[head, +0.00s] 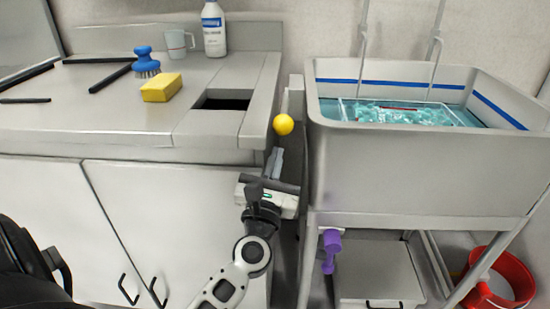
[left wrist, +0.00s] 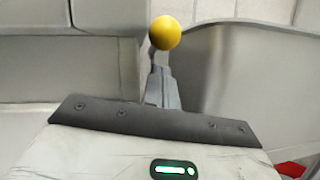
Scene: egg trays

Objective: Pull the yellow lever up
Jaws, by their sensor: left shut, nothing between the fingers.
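The yellow lever's round knob (head: 284,124) shows in the head view between the counter's right end and the sink basin. It also shows in the left wrist view (left wrist: 165,33), above and just beyond the fingertips. My left gripper (head: 278,155) is shut and empty, its fingers pointing up toward the knob from below. In the left wrist view the shut fingers (left wrist: 161,80) stand just under the knob; I cannot tell whether they touch it. The lever's stem is mostly hidden behind the fingers. My right gripper is not in view.
The counter (head: 110,110) is on the left, holding a yellow sponge (head: 161,87), blue brush (head: 146,62), mug (head: 178,43) and bottle (head: 213,28). The sink basin (head: 400,170) stands close on the right. A purple-handled valve (head: 330,250) and red bucket (head: 505,280) are lower right.

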